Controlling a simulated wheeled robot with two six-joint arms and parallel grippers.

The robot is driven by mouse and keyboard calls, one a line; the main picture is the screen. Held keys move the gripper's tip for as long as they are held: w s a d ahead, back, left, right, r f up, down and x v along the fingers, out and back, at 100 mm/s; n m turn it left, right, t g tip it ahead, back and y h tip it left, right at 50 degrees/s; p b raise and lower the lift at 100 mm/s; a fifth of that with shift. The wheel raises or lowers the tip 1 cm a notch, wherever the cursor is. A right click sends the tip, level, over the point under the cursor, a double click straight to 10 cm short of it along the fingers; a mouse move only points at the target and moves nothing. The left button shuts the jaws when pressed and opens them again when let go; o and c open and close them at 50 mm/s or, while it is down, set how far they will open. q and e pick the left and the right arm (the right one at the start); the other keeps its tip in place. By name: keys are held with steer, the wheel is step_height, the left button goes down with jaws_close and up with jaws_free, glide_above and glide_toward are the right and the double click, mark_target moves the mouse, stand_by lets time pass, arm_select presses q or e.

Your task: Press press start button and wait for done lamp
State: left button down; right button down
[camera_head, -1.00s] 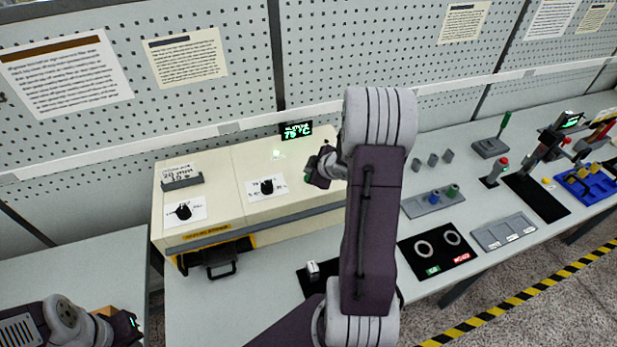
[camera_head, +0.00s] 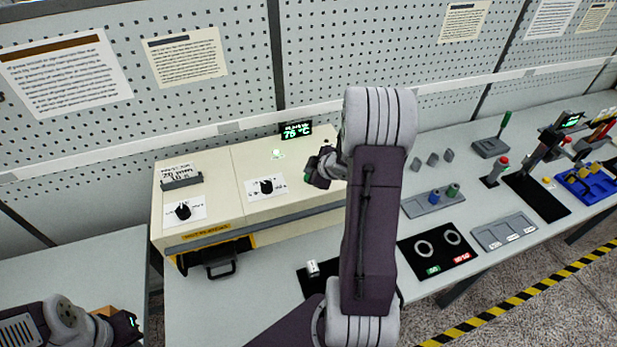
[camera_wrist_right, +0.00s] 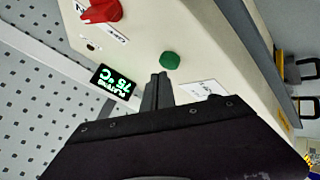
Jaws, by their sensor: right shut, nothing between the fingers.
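The cream machine (camera_head: 215,218) stands on the table, with a dark display (camera_head: 296,129) at its back reading 75 °C. A small lamp (camera_head: 277,154) on its top glows pale green; its label is too small to read. A round green button (camera_wrist_right: 169,60) shows in the right wrist view. My right gripper (camera_wrist_right: 158,76) is shut and empty, its fingertips close beside the green button; I cannot tell whether they touch it. In the head view my right gripper (camera_head: 312,178) is at the machine's right top, partly behind my arm. My left gripper (camera_head: 133,322) is at the lower left, its fingers unclear.
A black-handled drawer (camera_head: 220,268) is at the front. To the right are a black mat with two rings (camera_head: 437,249) and a grey tray (camera_head: 503,232).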

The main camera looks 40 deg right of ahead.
steer(key=shift+f, duration=0.3)
steer(key=shift+f+b, duration=0.45)
steer(key=shift+b, duration=0.05)
stand_by(0.4)
steer(key=shift+r, duration=0.1)
steer(key=shift+r+p, duration=0.8)
steer(key=shift+p, duration=0.15)
step_height(320, 180, up, 5)
steer(key=p, duration=0.5)
steer(key=shift+r, duration=0.1)
stand_by(0.5)
